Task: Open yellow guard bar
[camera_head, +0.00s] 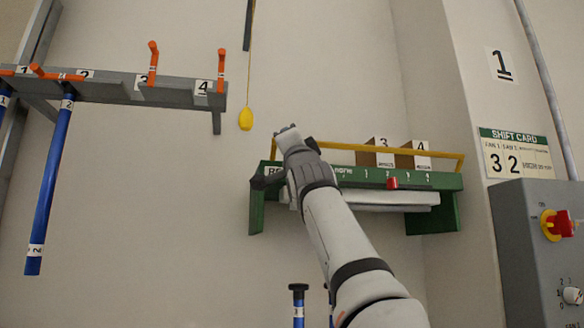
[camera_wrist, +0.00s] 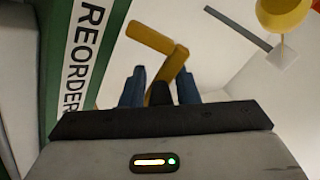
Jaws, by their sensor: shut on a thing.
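The yellow guard bar (camera_head: 380,150) runs along the front of the green shelf unit (camera_head: 345,175), above its top edge. Its left part is hidden behind my arm in the head view. My gripper (camera_head: 287,131) is at the bar's left end. In the wrist view, the yellow bar (camera_wrist: 172,66) bends and passes down between the blue fingers of my gripper (camera_wrist: 160,88), which are shut on it. The green side panel with its REORDER label (camera_wrist: 82,60) lies just to the left there.
Two brown boxes (camera_head: 375,153) stand behind the bar. A yellow pull knob (camera_head: 245,119) hangs on a cord left of my gripper. A grey rack (camera_head: 150,92) with orange hooks holds blue rods (camera_head: 48,185). A grey control box (camera_head: 535,240) stands at right.

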